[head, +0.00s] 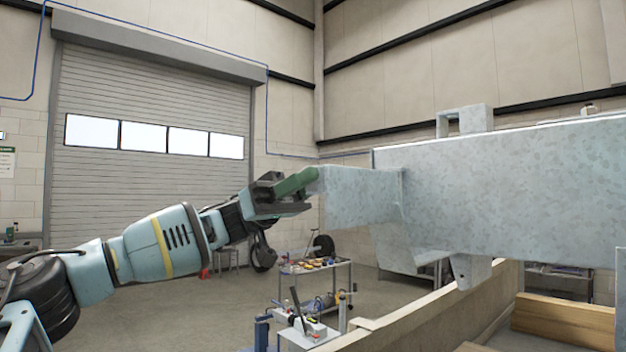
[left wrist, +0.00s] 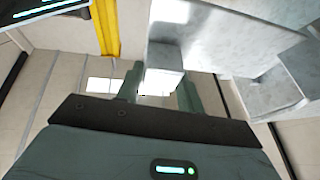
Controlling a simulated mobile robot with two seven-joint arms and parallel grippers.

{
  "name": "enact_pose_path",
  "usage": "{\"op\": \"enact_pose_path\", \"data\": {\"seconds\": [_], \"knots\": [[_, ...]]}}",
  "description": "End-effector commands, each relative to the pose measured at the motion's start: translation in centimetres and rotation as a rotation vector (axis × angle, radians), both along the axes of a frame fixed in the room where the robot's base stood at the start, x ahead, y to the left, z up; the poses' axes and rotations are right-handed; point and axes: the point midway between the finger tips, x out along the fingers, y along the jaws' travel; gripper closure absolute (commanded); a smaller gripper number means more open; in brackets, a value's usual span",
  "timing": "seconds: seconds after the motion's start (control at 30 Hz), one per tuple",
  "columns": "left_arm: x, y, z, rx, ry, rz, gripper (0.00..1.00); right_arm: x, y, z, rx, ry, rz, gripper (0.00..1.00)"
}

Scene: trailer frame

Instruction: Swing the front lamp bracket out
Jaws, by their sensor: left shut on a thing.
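The front lamp bracket (head: 360,195) is a galvanized grey plate that sticks out to the left from the end of the trailer frame (head: 510,175). My left gripper (head: 308,182) comes in from the left and is shut on the bracket's outer end. In the left wrist view, the green fingers of my left gripper (left wrist: 160,92) stand on either side of a small grey block on the bracket (left wrist: 163,80). The fingers partly hide that end. My right gripper is not in view.
A tool cart (head: 315,268) with several small items stands on the floor below and beyond the bracket. A wooden beam (head: 565,320) lies at the lower right. A roller door (head: 150,110) is behind.

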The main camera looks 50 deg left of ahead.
Motion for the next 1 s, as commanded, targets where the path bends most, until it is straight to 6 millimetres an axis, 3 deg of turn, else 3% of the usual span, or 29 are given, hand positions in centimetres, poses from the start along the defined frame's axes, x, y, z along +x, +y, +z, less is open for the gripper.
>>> {"op": "enact_pose_path", "data": {"seconds": [0.17, 0.2, 0.3, 0.67, 1.0], "knots": [[0.3, 0.3, 0.1, -0.007, 0.001, 0.014, 1.0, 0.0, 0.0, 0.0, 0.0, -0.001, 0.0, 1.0], [0.3, 0.3, 0.1, -0.007, 0.001, 0.014, 0.58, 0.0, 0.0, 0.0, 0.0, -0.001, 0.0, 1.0], [0.2, 0.3, 0.1, -0.006, 0.002, 0.012, 0.44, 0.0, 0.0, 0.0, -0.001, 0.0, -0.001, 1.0], [0.1, 0.5, -0.1, -0.004, 0.001, 0.007, 0.44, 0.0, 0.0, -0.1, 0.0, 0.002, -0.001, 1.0], [-0.6, 5.0, -2.2, -0.007, 0.003, 0.01, 0.44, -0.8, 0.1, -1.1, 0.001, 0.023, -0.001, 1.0]]}}
